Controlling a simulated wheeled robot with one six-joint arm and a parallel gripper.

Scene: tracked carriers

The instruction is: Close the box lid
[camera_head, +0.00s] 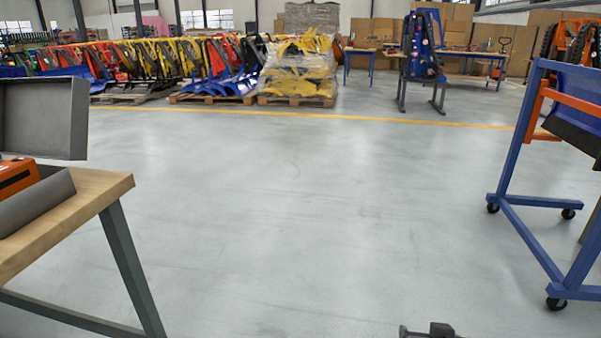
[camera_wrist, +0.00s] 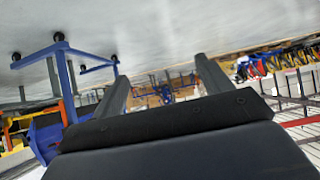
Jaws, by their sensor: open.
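A dark grey box (camera_head: 42,205) sits on a wooden-topped table (camera_head: 110,188) at the left edge of the head view, partly cut off. Its lid (camera_head: 45,118) stands open, raised roughly upright. An orange object (camera_head: 16,177) shows inside the box. My gripper (camera_wrist: 161,68) is open and empty in the wrist view, with its two grey fingers apart. The wrist view looks upside down and shows neither the box nor the lid.
The grey floor (camera_head: 290,210) is clear between the table and a blue wheeled frame (camera_head: 530,203) on the right. Loaded pallets (camera_head: 298,100) and rows of coloured parts stand at the back left. A yellow line (camera_head: 330,117) crosses the floor.

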